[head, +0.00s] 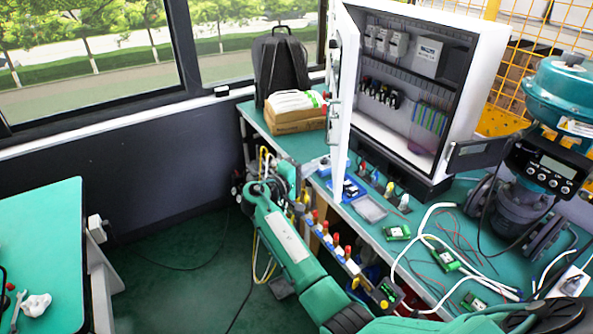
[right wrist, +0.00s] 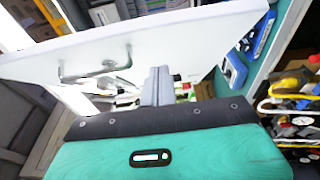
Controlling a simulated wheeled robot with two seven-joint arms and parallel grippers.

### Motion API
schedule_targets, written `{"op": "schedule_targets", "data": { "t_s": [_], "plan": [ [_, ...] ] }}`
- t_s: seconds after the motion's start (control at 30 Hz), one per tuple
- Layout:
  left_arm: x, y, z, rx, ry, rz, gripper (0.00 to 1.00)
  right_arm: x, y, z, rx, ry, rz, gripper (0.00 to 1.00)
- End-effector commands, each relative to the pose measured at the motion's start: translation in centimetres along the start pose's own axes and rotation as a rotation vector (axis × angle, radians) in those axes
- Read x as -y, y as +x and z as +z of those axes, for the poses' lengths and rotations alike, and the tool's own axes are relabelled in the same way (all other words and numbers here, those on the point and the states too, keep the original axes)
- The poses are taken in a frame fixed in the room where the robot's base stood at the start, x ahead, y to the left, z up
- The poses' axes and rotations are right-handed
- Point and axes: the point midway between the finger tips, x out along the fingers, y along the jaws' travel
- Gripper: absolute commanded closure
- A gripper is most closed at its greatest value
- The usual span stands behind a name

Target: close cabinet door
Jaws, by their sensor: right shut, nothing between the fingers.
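The white cabinet (head: 482,55) stands on the teal workbench, its front open and its inside parts showing. Its door (head: 346,75) stands swung out at the cabinet's left side, seen nearly edge-on, with a metal handle (head: 333,108). In the right wrist view the white door panel (right wrist: 185,38) spans the top, with its handle (right wrist: 95,70) left of the fingers. My right gripper (head: 283,165) is left of the door, low beside the bench edge. Its grey fingers (right wrist: 158,84) are shut and empty, close to the door; contact cannot be told. My left gripper is not in view.
Boxes (head: 296,112) and a black backpack (head: 281,65) stand left of the door. Small circuit boards (head: 397,232), wires and a teal valve device (head: 560,95) are on the bench. Coloured connectors (head: 325,228) line its front edge. Another teal table (head: 45,225) is at left.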

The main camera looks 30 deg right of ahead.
Motion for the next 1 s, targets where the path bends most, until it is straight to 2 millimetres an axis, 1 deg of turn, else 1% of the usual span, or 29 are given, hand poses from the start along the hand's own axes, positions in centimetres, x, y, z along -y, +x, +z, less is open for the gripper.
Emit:
{"op": "schedule_targets", "data": {
  "t_s": [0.03, 0.07, 0.13, 0.3, 0.47, 0.83, 1.0],
  "plan": [
    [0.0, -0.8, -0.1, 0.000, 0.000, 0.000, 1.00, -0.4, 1.2, 0.1, 0.002, -0.002, 0.001, 1.00],
    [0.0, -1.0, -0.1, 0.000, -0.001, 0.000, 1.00, -0.4, 1.7, 0.1, 0.002, -0.002, 0.002, 1.00],
    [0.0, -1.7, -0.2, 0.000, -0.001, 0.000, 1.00, -0.4, 2.3, 1.1, 0.001, -0.001, 0.001, 1.00],
    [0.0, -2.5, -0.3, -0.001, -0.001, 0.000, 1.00, -0.2, 3.6, 2.3, 0.000, 0.000, 0.000, 1.00],
    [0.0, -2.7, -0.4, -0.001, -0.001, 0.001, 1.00, 0.0, 4.0, 2.8, -0.001, -0.001, 0.000, 1.00],
    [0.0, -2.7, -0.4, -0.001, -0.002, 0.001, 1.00, 0.1, 4.1, 2.9, -0.001, 0.000, -0.001, 1.00],
    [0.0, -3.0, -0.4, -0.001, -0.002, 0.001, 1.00, 0.1, 5.2, 3.9, 0.002, -0.001, -0.002, 1.00]
  ]
}}
